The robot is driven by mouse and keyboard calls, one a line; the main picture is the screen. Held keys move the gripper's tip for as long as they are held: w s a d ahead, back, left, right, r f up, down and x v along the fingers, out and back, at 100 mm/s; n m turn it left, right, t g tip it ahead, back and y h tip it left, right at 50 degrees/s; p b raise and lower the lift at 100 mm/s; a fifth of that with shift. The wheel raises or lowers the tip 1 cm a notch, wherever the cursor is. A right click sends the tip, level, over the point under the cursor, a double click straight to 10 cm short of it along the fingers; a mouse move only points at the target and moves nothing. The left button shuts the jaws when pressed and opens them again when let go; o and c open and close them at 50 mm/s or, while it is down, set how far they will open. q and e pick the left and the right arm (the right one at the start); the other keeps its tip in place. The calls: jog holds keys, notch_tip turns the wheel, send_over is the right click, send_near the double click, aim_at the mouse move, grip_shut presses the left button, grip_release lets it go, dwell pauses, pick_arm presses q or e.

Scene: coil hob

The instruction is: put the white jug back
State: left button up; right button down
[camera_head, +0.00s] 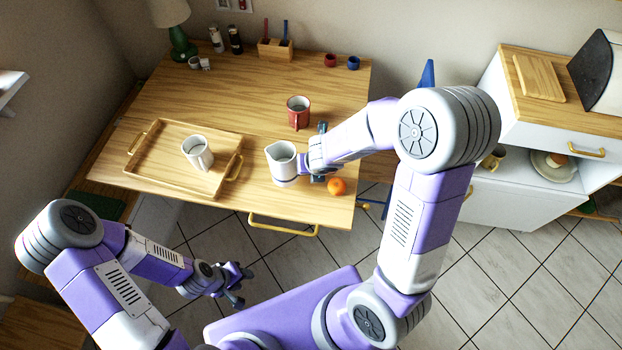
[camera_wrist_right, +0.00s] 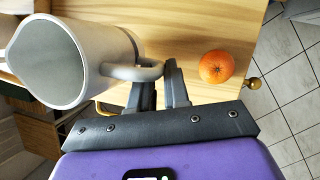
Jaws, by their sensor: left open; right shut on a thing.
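The white jug (camera_head: 283,163) is near the front right part of the wooden table, to the right of the tray. It also shows in the right wrist view (camera_wrist_right: 112,40), with its mouth to the left and its handle toward my gripper. My right gripper (camera_head: 308,164) is shut on the jug's handle; its fingers show around the handle in the right wrist view (camera_wrist_right: 160,88). I cannot tell whether the jug touches the table top. My left gripper (camera_head: 238,283) is open and empty, low in front of the table, over the floor.
A wooden tray (camera_head: 150,170) holds a white mug (camera_head: 197,153). A red mug (camera_head: 298,112) stands behind the jug and an orange (camera_head: 337,186) lies close to my right gripper. A lamp (camera_head: 180,40), small bottles and cups line the back. The table's middle is clear.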

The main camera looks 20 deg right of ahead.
jog(key=shift+f+b, duration=1.55)
jog(key=shift+f, duration=0.3)
jog(key=shift+f, duration=0.15)
jog(key=c, duration=1.1)
grip_release()
